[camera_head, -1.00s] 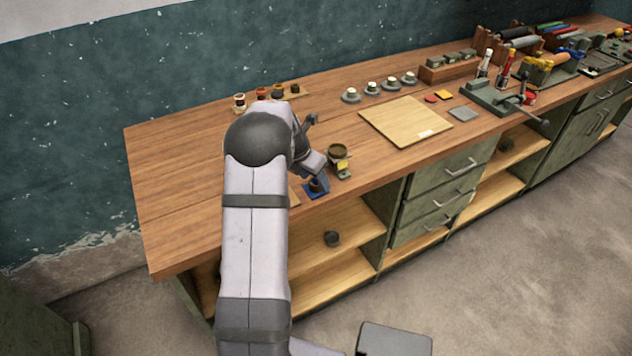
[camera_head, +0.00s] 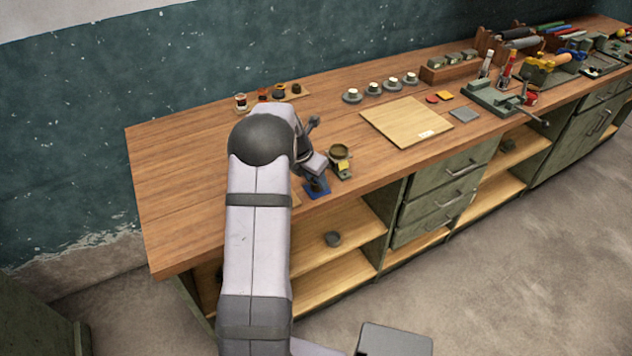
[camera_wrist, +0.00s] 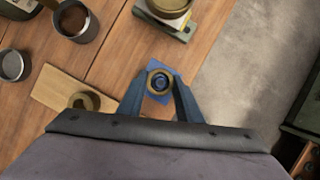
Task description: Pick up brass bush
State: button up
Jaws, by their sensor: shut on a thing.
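The brass bush (camera_wrist: 159,82) is a short round ring with a dark bore, seen nearly end-on in the wrist view. My gripper (camera_wrist: 158,92) has its two blue fingers shut on it from either side. A blue square pad (camera_wrist: 158,66) lies below the bush; I cannot tell how wide the gap is. In the head view my gripper (camera_head: 316,178) is over the blue pad (camera_head: 318,191) near the bench's front edge, and the bush is too small and covered to make out.
A scale with a brass dish (camera_head: 340,151) stands close to the right of my gripper. The bench's front edge is close. Bare bench (camera_head: 180,180) lies left of my arm.

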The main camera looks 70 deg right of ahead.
notch_tip(320, 180, up, 10)
jog(key=shift+f+b, duration=0.2)
jog(key=shift+b, duration=0.75)
jog(key=shift+f, duration=0.25)
jog(key=shift+f+b, duration=0.55)
jog(key=shift+f, duration=1.15)
